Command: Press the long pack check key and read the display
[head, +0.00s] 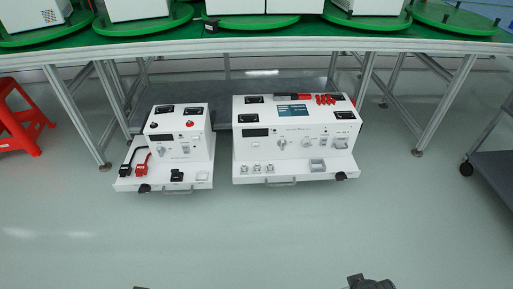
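Two white test units stand side by side low in front of the green bench. The smaller left unit (196,150) has a dark display (160,137), a red button on top, and black and red clamps on its front shelf. The wider right unit (270,149) has a dark display (256,132), a blue panel (292,111), a central knob and small switches. I cannot make out any display text or which key is the long pack check key.
The bench (250,46) with green turntables and white boxes runs across the back on metal legs. A red stool (20,120) stands at the left, a dark wheeled cart (492,172) at the right. The floor before the units is clear.

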